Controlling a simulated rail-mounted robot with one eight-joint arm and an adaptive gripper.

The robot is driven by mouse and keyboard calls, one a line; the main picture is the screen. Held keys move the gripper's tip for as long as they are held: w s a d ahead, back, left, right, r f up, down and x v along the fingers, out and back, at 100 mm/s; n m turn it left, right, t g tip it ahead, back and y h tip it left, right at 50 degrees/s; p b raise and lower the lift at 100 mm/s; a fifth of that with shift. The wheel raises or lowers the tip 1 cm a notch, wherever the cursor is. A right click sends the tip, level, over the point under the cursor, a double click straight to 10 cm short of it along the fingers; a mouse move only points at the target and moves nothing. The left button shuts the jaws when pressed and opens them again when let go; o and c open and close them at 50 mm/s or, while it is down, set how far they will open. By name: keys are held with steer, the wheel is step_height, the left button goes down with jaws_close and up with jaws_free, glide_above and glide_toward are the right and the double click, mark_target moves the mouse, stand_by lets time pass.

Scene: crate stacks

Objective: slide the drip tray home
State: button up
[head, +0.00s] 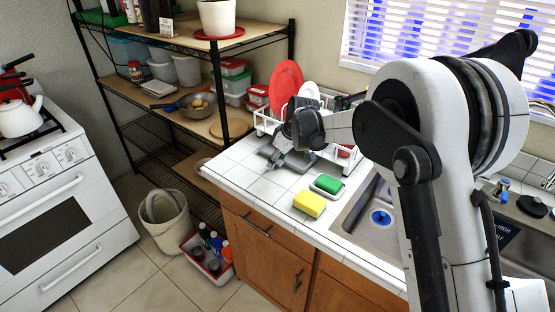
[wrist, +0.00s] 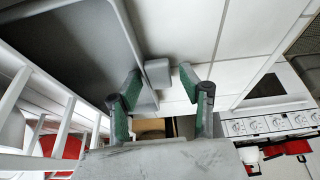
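The drip tray is a grey, shallow tray (wrist: 75,40) that fills the upper left of the wrist view, with a small grey tab (wrist: 157,73) on its edge. In the head view the grey tray (head: 300,162) lies low on the white tiled counter at the dish rack (head: 265,122), partly hidden by my arm. My gripper (wrist: 158,79) is open, its green-padded fingers on either side of the tab in the picture. I see no clear contact with the tab. In the head view my gripper (head: 278,162) points down over the tray's near side.
A green sponge on a small dish (head: 328,184) and a yellow sponge (head: 309,204) lie on the counter near the sink (head: 365,220). The rack holds a red plate (head: 286,82) and white plates. Wire shelving (head: 222,110) stands behind. The front left counter tiles (head: 235,172) are clear.

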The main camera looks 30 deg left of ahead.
steer(key=shift+r, duration=0.1)
steer(key=v, duration=1.2)
